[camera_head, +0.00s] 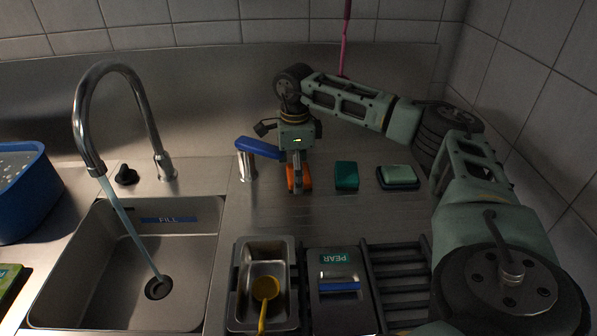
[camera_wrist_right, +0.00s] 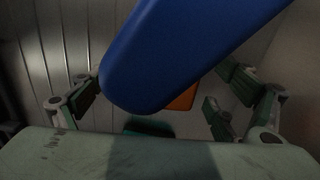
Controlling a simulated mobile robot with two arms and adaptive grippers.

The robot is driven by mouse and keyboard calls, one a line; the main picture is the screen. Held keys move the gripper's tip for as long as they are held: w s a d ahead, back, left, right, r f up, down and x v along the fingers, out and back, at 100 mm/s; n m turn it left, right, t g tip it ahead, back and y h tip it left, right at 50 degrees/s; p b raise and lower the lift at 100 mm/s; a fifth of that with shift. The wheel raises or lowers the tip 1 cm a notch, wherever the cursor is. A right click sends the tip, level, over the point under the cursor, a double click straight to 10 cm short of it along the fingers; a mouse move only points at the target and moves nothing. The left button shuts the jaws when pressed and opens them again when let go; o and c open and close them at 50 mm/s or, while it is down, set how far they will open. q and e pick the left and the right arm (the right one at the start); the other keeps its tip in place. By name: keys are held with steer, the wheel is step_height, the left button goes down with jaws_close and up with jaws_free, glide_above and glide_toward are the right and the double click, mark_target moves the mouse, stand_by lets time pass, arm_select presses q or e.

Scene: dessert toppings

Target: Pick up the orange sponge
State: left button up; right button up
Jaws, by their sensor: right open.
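The orange sponge (camera_head: 307,181) lies on the steel counter behind the sinks, partly hidden by my right gripper (camera_head: 297,177). My right gripper points down over it from above. In the right wrist view the fingers of my right gripper (camera_wrist_right: 152,108) are spread apart, with nothing seen clasped. There the orange sponge (camera_wrist_right: 183,98) shows only as a small patch behind a blue lever (camera_wrist_right: 180,50), which crosses close to the camera. I cannot tell how far the fingertips are above the sponge. My left gripper is out of view.
The blue lever (camera_head: 258,148) belongs to a metal post left of the gripper. A teal sponge (camera_head: 347,175) and a pale-topped block (camera_head: 397,177) lie to the right. In front are a pan with a yellow ladle (camera_head: 265,288), a PEAR container (camera_head: 338,258) and a sink with running water (camera_head: 188,215).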

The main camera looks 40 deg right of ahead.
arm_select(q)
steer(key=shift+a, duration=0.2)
arm_select(e)
steer(key=c, duration=0.9)
steer(key=shift+r, duration=0.1)
steer(key=shift+c, duration=0.2)
steer(key=shift+r, duration=0.6)
step_height(320, 180, up, 3)
steer(key=shift+f+b, duration=0.15)
steer(key=shift+b, duration=0.25)
arm_select(q)
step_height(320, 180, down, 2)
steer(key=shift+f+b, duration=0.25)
steer(key=shift+b, duration=0.65)
arm_select(e)
steer(key=s+a+r, duration=0.3)
steer(key=s+r, duration=0.4)
steer(key=s, duration=0.4)
steer(key=shift+a, duration=0.25)
steer(key=shift+s, duration=0.1)
